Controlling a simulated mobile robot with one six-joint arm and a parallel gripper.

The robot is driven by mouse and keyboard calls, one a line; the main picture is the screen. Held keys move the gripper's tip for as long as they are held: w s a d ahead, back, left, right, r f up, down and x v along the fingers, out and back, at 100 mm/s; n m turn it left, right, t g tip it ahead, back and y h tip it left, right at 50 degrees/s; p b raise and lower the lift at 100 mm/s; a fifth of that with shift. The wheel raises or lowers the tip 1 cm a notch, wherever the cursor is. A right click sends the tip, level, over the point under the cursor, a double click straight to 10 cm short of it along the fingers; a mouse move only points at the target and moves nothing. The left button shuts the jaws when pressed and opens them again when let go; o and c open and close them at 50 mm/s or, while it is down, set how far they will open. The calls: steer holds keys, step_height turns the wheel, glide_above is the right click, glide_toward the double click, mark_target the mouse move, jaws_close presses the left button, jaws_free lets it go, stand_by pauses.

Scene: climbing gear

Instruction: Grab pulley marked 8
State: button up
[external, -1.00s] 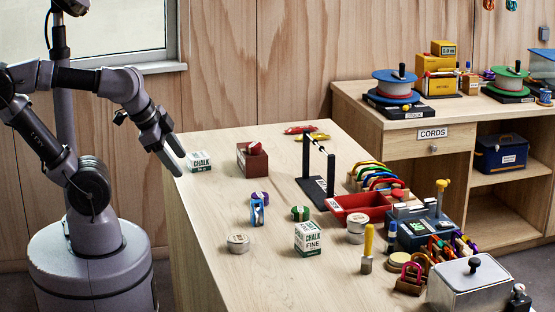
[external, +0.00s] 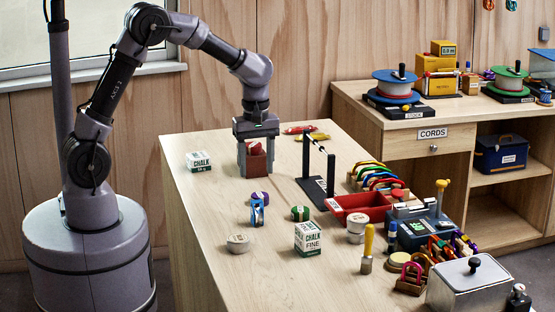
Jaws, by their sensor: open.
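No number is readable on any pulley-like piece, so I cannot tell which is marked 8. A red one (external: 255,149) sits in a small dark red box (external: 257,165) on the wooden table. My gripper (external: 257,173) points straight down there, open, with one finger at each side of the box; I cannot tell whether they touch it. The gripper partly hides the red piece. A purple piece (external: 259,197) lies nearer the front beside a small blue item (external: 257,213).
A chalk box (external: 199,162) stands left of my gripper, and a second chalk box (external: 308,239) stands nearer the front. A black stand with a bar (external: 315,170) rises close on the right. Several tools and a red tray (external: 357,206) crowd the table's right side.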

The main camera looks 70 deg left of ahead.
mark_target(257, 212)
step_height(257, 212, down, 14)
steer(key=b, duration=0.5)
steer(key=shift+d+r, duration=0.1)
steer(key=shift+r, duration=0.15)
steer(key=shift+c, duration=0.6)
jaws_close()
